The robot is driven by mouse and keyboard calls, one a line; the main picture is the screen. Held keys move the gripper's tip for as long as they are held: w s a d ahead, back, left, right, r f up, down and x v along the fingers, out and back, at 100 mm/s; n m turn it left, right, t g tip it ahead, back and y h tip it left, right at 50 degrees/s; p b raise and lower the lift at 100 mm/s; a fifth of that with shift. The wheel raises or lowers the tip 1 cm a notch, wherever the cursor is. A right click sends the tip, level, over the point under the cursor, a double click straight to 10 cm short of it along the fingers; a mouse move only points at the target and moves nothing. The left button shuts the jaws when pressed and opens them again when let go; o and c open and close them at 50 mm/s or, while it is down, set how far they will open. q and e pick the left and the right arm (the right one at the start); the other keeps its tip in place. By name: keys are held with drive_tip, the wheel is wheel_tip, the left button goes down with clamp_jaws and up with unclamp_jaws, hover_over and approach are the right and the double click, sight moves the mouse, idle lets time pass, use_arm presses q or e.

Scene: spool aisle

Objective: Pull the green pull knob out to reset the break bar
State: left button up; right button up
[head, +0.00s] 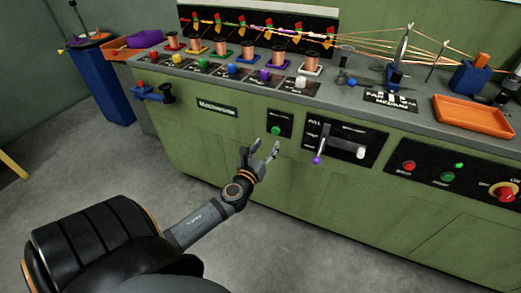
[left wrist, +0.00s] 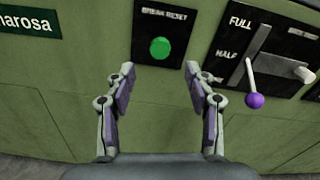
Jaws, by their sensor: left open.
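The green pull knob (head: 276,130) sits on a small black plate on the front of the green machine. In the left wrist view the knob (left wrist: 160,48) is round and bright green, under the words "BREAK RESET". My left gripper (head: 267,147) is open just in front of and below the knob. In the left wrist view its two fingers (left wrist: 161,78) stand apart, with the knob above and between the tips, not touched. The break bar cannot be made out for certain. My right gripper is not in view.
A lever with a purple ball (head: 317,160) sticks out right of the knob, close to my right-hand finger. A black handle (head: 167,93) juts out at the left. Red and green buttons (head: 448,177) lie further right. The floor before the machine is clear.

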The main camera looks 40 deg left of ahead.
use_arm(q)
drive_tip(key=v, duration=0.6)
drive_tip(key=shift+s, duration=0.35)
